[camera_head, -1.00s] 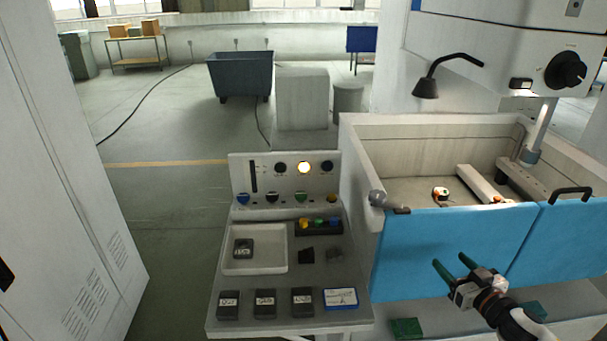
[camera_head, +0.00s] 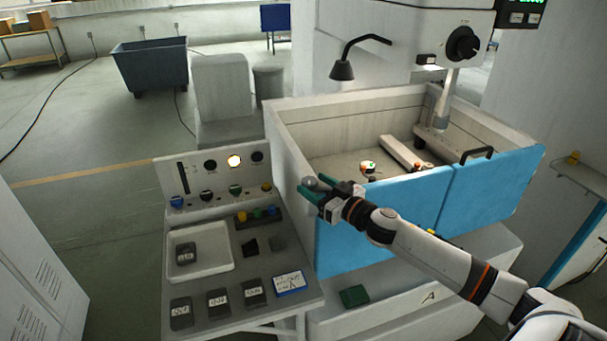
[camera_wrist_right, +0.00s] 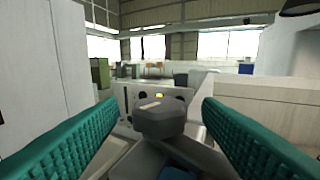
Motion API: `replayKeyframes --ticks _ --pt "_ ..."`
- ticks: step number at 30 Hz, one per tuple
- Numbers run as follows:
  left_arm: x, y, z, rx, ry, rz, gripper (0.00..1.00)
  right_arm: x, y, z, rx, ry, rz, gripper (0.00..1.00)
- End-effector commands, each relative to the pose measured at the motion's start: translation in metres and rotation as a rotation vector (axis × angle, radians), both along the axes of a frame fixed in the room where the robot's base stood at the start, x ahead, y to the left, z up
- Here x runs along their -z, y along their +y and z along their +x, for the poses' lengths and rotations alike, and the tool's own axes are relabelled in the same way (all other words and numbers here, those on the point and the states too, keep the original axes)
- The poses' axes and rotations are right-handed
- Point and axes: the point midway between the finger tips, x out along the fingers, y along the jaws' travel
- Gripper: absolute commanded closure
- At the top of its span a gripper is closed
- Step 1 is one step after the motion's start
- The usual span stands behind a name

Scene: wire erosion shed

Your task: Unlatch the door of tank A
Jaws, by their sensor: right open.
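Tank A (camera_head: 285,135) is a pale open-topped tank with blue front panels. An "A" is printed on the base below it. The blue door (camera_head: 345,235) stands upright across the tank's front. A grey latch knob (camera_head: 310,183) sits at the door's upper left corner. My right gripper (camera_head: 312,187) is open at the knob, its green fingers partly covering the latch. In the right wrist view the knob (camera_wrist_right: 160,118) lies between the two spread fingers, with a gap on each side. My left gripper is not in view.
A control bench (camera_head: 215,300) with buttons, a lit lamp, a white tray (camera_head: 230,262) and labelled dark blocks stands left of the tank. A black lamp (camera_head: 342,70) hangs over the tank. A green block (camera_head: 354,296) lies on the ledge below the door.

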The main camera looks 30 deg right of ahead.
Motion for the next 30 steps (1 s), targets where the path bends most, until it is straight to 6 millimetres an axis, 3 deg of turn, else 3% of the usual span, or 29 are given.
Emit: replayKeyframes --ticks 9,22,30 --pt "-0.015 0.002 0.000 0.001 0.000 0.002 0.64 -0.002 0.008 0.038 0.000 -0.001 0.001 0.41" --pt "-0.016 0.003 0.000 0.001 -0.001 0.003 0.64 0.000 0.010 0.045 -0.001 0.001 -0.002 0.41" --pt "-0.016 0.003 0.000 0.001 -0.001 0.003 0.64 0.000 0.010 0.045 -0.001 0.001 -0.002 0.85"
